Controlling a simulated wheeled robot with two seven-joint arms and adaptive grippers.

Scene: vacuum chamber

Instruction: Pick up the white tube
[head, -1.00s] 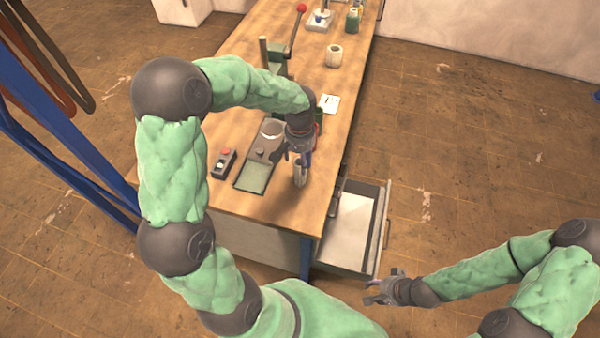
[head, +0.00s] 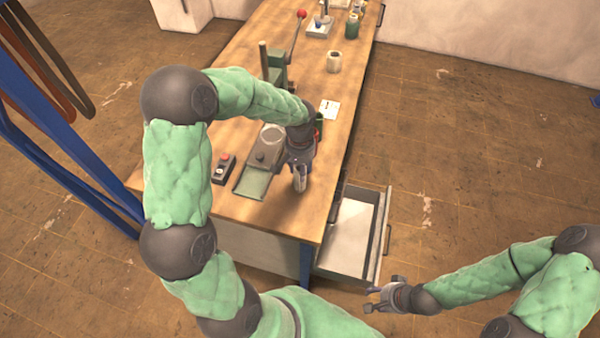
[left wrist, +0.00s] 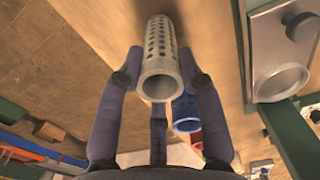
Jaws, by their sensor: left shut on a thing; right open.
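The white tube (left wrist: 161,55) is a pale, perforated cylinder with an open round end facing the camera in the left wrist view. My left gripper (left wrist: 161,75) is shut on it, with a finger on either side. In the head view the tube (head: 299,180) shows small and pale below my left gripper (head: 300,166), over the near right part of the workbench. Whether it touches the bench top is hard to tell. My right gripper (head: 372,299) is open and empty, low at the right, away from the bench.
The wooden workbench (head: 230,130) carries a grey device with a green plate (head: 254,183), a small button box (head: 223,168), a lever press (head: 276,65) and a pale cup (head: 334,62). An open drawer (head: 382,238) juts out at right. A blue tube (left wrist: 186,112) shows beyond the white one.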

